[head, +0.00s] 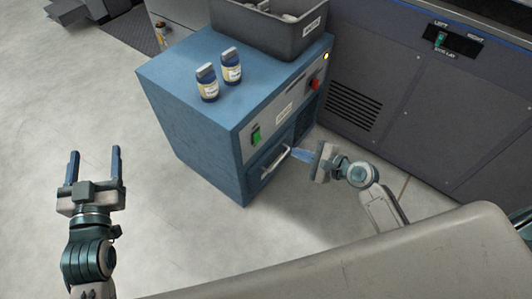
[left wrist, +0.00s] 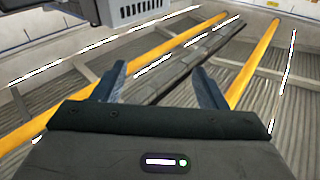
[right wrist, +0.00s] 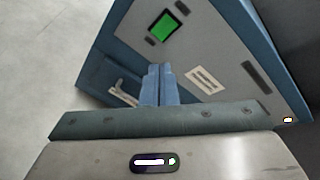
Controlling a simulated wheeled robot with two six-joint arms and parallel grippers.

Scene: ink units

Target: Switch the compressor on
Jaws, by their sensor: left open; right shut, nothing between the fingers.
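The blue cabinet (head: 185,110), which may be the compressor, stands at the centre of the head view; its labels are too small to read. My right gripper (head: 298,154) is shut and empty, in front of the lower front face near the handle. My left gripper (head: 95,151) is open and empty over bare floor.
Two blue bottles with pale caps (head: 207,83) (head: 231,66) and a grey bin (head: 270,35) stand on the cabinet top. A small light (head: 326,56) glows at its upper right edge. A dark machine (head: 390,90) stands close on the right.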

